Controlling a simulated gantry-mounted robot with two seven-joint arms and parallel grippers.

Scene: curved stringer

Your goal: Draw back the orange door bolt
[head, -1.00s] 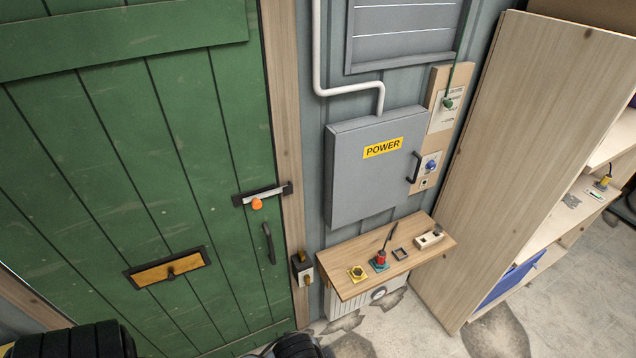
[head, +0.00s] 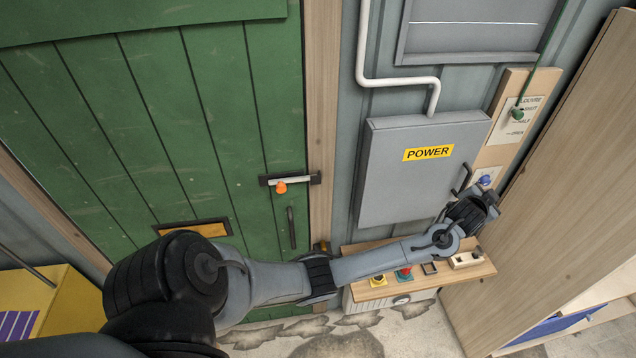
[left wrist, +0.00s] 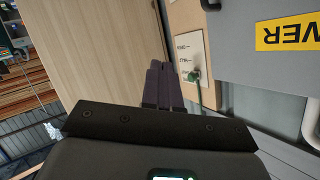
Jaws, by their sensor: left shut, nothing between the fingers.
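The door bolt (head: 297,180) is a light bar in a dark mount on the green door (head: 225,110), near its right edge, with an orange knob (head: 281,188) hanging below it. The bar reaches right toward the wooden door frame. My left arm crosses the lower part of the head view, and its gripper (head: 491,199) is at the right, beside the grey power box and far from the bolt. In the left wrist view its dark fingers (left wrist: 164,85) are together with nothing between them. The bolt is not in the wrist view. My right gripper is not in view.
The grey power box (head: 415,165) is right of the door. A small shelf (head: 355,290) below it holds a red button (head: 404,273) and other small parts, partly behind my arm. A tall wooden cabinet (head: 560,180) stands at the right. The door front around the bolt is clear.

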